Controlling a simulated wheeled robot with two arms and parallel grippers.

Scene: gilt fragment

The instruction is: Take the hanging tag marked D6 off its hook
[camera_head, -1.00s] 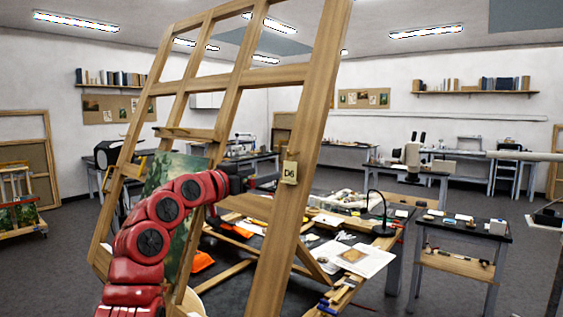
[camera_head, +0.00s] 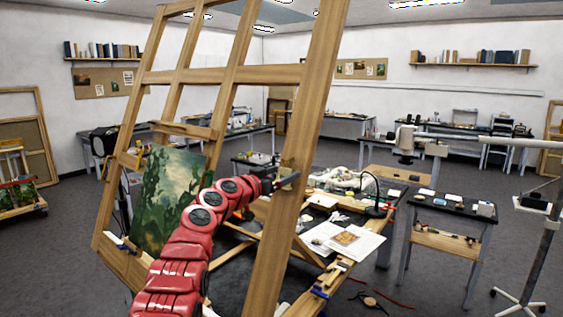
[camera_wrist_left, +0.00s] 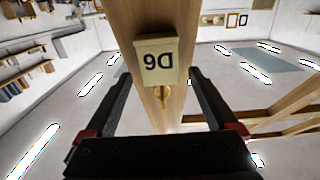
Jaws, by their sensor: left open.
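The D6 tag (camera_wrist_left: 157,62) is a small pale yellow plate on the front of a wooden easel post (camera_head: 302,120). In the left wrist view it appears upside down, against a brass-coloured hook (camera_wrist_left: 163,95). My left gripper (camera_wrist_left: 160,73) is open, with its two dark fingers apart on either side of the tag and post. No finger visibly touches the tag. In the head view this gripper (camera_head: 286,181) is at the post, and the tag's lettering cannot be read there. My right gripper is not in view.
The large easel frame has several posts and crossbars around my left arm. A green painting (camera_head: 165,198) stands on its left. Behind are a cluttered worktable with papers (camera_head: 345,240) and a small side table (camera_head: 455,204). Open floor lies at the right.

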